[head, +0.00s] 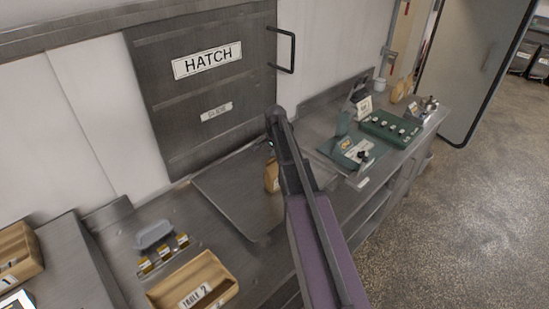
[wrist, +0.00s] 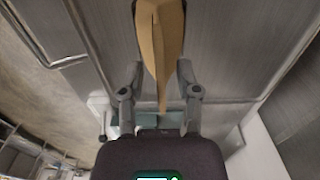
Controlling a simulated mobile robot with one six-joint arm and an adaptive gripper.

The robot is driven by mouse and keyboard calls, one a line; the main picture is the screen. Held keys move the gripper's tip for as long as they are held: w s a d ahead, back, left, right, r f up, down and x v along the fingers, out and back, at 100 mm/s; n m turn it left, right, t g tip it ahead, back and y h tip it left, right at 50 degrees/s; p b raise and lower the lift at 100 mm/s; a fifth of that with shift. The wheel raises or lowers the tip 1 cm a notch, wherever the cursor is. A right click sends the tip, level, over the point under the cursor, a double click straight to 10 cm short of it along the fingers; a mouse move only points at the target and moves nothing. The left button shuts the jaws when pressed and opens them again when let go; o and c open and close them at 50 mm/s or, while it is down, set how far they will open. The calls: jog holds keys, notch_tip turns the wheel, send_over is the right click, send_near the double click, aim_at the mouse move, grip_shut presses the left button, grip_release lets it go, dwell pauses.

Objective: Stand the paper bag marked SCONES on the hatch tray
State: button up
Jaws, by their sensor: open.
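A brown paper bag (head: 271,176) shows in the head view over the hatch tray (head: 235,205), partly hidden behind my arm. It looks upright and seems to rest on the tray, but its base is not clear. In the wrist view the bag (wrist: 162,40) is between the two fingers of my gripper (wrist: 160,68), seen from its narrow folded edge. The fingers are spread, one on each side of it, with the jaws open. No lettering on the bag is visible. In the head view my arm hides the gripper's fingers.
The hatch (head: 208,75) is behind the tray. A wooden box marked TABLE 2 (head: 195,282) and a grey container (head: 154,235) are on the counter at left. A green tray (head: 390,128) and a dark green mat (head: 352,150) lie to the right.

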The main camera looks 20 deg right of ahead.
notch_tip(320, 180, up, 11)
jog(key=p, duration=1)
jog(key=shift+s, duration=0.1)
dwell(0.6)
jog(key=s+a+n, duration=0.6)
jog(key=s+a, duration=0.2)
jog(key=s, duration=0.3)
jog(key=s+a+n, duration=0.7)
jog(key=s, duration=0.5)
jog(key=shift+s+a+n, duration=0.3)
jog(key=shift+a, duration=0.1)
jog(key=shift+f, duration=0.1)
notch_tip(320, 180, down, 18)
jog(key=b, duration=1.8)
jog(key=shift+f, duration=0.15)
